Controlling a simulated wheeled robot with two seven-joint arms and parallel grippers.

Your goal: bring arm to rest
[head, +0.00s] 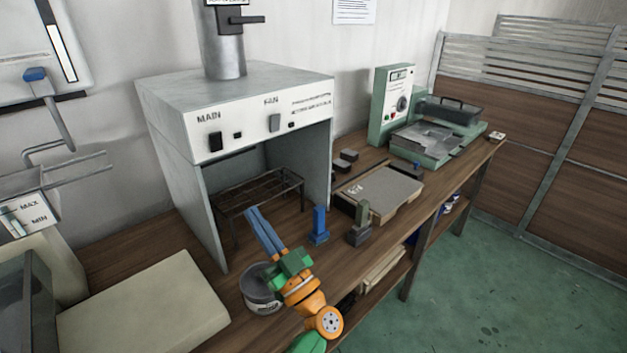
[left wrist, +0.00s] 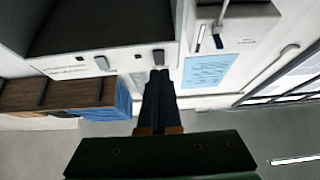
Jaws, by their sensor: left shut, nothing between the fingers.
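My left gripper (head: 250,212) is shut and empty in the head view. Its blue fingers lie together and point up and to the left, in front of the open hood (head: 240,95). Its green palm and orange wrist are over the front edge of the wooden bench (head: 440,195). In the left wrist view the dark fingers (left wrist: 159,75) are also together with nothing between them. My right gripper is in neither view.
A grey round tub (head: 262,300) is close beside my left gripper. A blue upright piece (head: 319,225) and a green-topped block (head: 359,228) stand to its right. A wire rack (head: 305,190) is inside the hood. A beige slab (head: 150,310) lies at the left.

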